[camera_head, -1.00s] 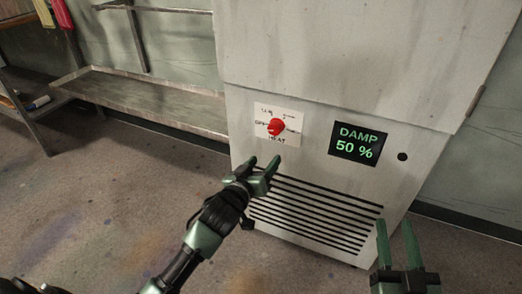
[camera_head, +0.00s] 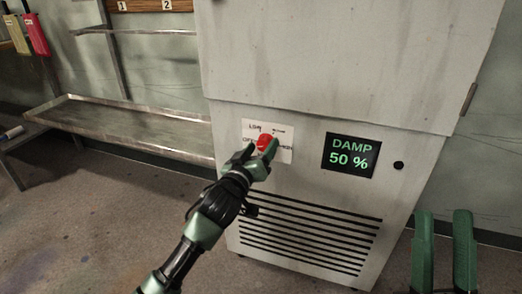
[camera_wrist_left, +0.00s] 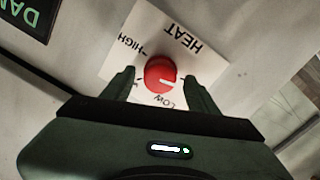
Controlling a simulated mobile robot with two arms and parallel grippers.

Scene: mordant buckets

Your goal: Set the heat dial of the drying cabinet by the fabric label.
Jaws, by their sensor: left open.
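The drying cabinet (camera_head: 300,190) is grey, with a red heat dial (camera_head: 265,141) on a white plate at the left of its lower front. My left gripper (camera_head: 258,151) is open at the dial. In the left wrist view the dial (camera_wrist_left: 160,73) sits between the two fingertips, with small gaps seen at the sides. Its white line points right there, towards the finger; any label there is hidden. My right gripper (camera_head: 444,214) is open and empty at the lower right. I see no fabric label.
A green display (camera_head: 350,155) reads DAMP 50 %, with a black round knob or hole (camera_head: 398,165) beside it. Vent slots (camera_head: 310,235) lie below. A metal shelf (camera_head: 140,128) stands left, with coloured tags (camera_head: 35,35) hanging further left. Floor in front is clear.

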